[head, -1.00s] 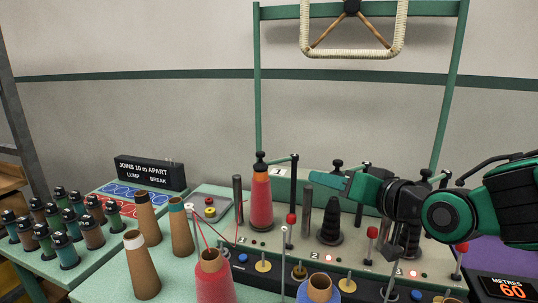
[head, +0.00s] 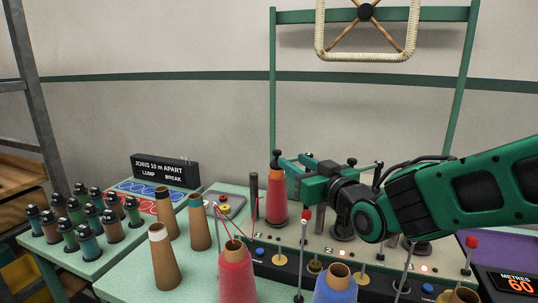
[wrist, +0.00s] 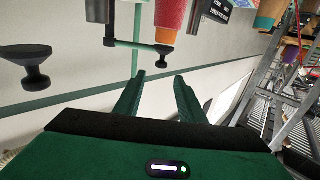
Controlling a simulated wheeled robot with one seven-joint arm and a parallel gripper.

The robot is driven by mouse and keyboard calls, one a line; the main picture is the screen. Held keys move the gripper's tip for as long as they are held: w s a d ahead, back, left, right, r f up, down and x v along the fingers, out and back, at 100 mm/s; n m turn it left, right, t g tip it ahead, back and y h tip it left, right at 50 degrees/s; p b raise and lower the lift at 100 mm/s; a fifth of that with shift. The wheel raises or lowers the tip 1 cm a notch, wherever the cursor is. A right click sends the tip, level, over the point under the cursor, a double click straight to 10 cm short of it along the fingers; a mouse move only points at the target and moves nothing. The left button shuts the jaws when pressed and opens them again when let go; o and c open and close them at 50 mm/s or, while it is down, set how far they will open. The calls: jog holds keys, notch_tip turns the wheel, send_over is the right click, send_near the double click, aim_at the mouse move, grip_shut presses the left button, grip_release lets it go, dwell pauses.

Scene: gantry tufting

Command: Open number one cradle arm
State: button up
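The leftmost cradle holds a red cone (head: 277,197). Its cradle arm (head: 300,157) is a thin green bar with a black knob (head: 277,154) over the cone's top; the bar is partly hidden behind my gripper. In the wrist view, the cradle arm (wrist: 137,44) spans from a dark post to the knob at the red cone (wrist: 169,14). My gripper (head: 285,166) points left at the height of the cone's top, close to the arm. In the wrist view, its fingers (wrist: 155,80) are apart with nothing between them; the bar lies just beyond the tips.
Other cradles stand to the right, partly behind my arm; one black knob (wrist: 25,65) shows in the wrist view. Cones, including a red one (head: 237,277) and a blue one (head: 336,287), stand in front. A dark sign box (head: 165,171) and small bobbins (head: 85,217) are at left.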

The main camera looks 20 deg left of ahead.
aim_at(280, 152)
jog(key=x, duration=1)
grip_shut()
jog(key=shift+w, duration=0.1)
